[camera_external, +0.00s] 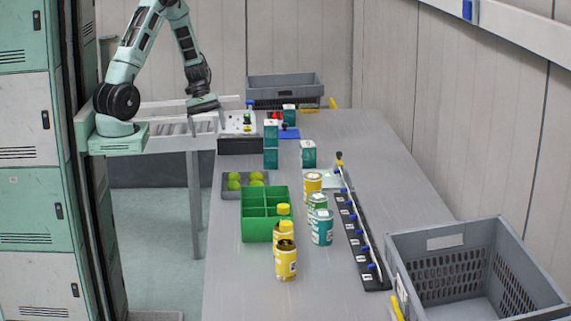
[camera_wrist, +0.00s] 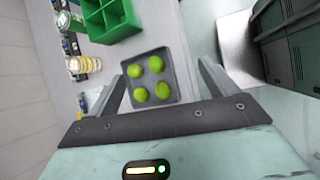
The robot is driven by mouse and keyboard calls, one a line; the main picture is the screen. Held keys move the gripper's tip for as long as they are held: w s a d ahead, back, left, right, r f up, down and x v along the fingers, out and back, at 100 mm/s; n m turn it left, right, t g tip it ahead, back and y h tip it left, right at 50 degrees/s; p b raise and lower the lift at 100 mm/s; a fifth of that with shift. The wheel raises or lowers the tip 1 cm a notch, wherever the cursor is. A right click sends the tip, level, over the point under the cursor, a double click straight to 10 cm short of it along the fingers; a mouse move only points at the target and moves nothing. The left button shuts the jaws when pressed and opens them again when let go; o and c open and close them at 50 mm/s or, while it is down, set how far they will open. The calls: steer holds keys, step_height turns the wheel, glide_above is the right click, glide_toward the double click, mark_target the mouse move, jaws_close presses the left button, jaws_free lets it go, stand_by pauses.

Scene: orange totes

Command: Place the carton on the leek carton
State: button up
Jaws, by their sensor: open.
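Several teal-and-white cartons stand on the table in the external view. One carton (camera_external: 271,133) appears directly on top of or just behind another carton (camera_external: 270,159); I cannot tell which. A third carton (camera_external: 308,154) stands to their right, and another (camera_external: 289,112) is farther back. The labels are too small to tell which is the leek carton. My gripper (camera_external: 203,104) is over the left side near the table's far end, apart from the cartons. In the wrist view my gripper (camera_wrist: 162,70) is open and empty, with no carton between its fingers.
A grey tray of limes (camera_wrist: 166,95) and a green divided box (camera_external: 265,235) are on the table. Yellow-topped jars (camera_external: 286,262) and cans (camera_external: 322,228) stand mid-table, beside a black rail (camera_external: 364,245). A grey crate (camera_external: 460,242) is at right. The near-left tabletop is clear.

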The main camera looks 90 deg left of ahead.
steer(key=s+r+m+g+y, duration=0.2)
steer(key=s+r+m+y, duration=0.5)
steer(key=s+r+m, duration=0.1)
steer(key=s+r, duration=0.1)
steer(key=s, duration=0.1)
steer(key=shift+s+a+r+m, duration=0.25)
steer(key=shift+s+m, duration=0.1)
steer(key=shift+m, duration=0.05)
step_height(320, 180, down, 6)
steer(key=b, duration=0.5)
steer(key=shift+r+b, duration=0.15)
steer(key=shift+b, duration=0.2)
